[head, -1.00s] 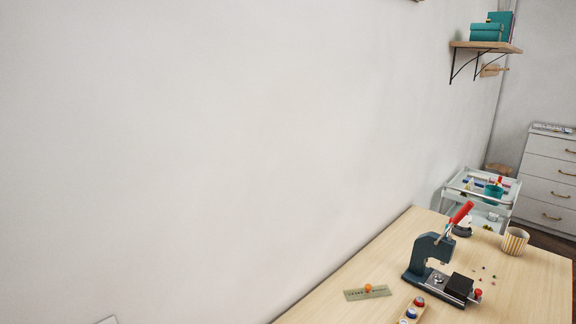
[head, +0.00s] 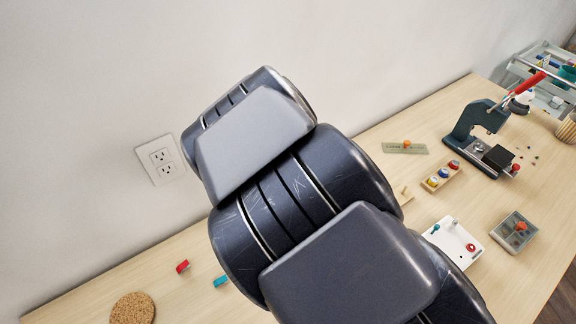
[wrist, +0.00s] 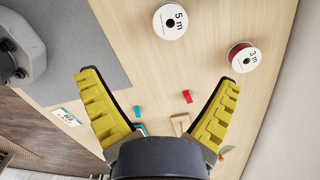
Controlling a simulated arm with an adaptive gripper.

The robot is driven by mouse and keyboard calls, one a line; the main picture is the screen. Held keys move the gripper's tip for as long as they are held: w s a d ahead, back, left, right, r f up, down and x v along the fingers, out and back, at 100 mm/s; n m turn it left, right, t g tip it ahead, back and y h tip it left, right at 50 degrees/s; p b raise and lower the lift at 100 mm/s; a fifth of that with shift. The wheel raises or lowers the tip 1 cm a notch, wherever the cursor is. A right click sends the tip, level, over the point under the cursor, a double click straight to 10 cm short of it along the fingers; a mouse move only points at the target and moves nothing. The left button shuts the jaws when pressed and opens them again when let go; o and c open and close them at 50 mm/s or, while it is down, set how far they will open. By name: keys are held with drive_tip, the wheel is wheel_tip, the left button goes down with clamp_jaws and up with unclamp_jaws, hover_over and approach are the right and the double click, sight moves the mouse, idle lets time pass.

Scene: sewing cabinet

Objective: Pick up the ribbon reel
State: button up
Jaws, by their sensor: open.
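Two ribbon reels show in the wrist view. One reel (wrist: 171,22) is white-faced and marked "5 m". The other reel (wrist: 243,57) has a white "3 m" face and a dark red edge. I cannot tell which one the task means. My gripper (wrist: 158,80) is open, with its yellow fingers spread wide and nothing between the tips. Both reels lie beyond the fingertips, the 3 m one just past the right finger. In the head view neither reel nor my gripper shows; my dark arm covers the middle of the table.
A small red piece (wrist: 187,96) and a teal piece (wrist: 137,111) lie on the table (head: 70,290). A cork disc (head: 132,308) is at the front left. A hand press (head: 478,130), a button tray (head: 441,176) and a grey box (head: 513,232) stand right.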

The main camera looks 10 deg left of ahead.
drive_tip(key=f, duration=0.2)
drive_tip(key=a+f+m, duration=0.2)
drive_tip(key=f, duration=0.1)
drive_tip(key=shift+w+a+f+t+h, duration=0.1)
drive_tip(key=shift+a+f+t+h, duration=0.15)
drive_tip(key=shift+f+t+h, duration=0.1)
drive_tip(key=shift+f, duration=3.7)
drive_tip(key=c, duration=1.1)
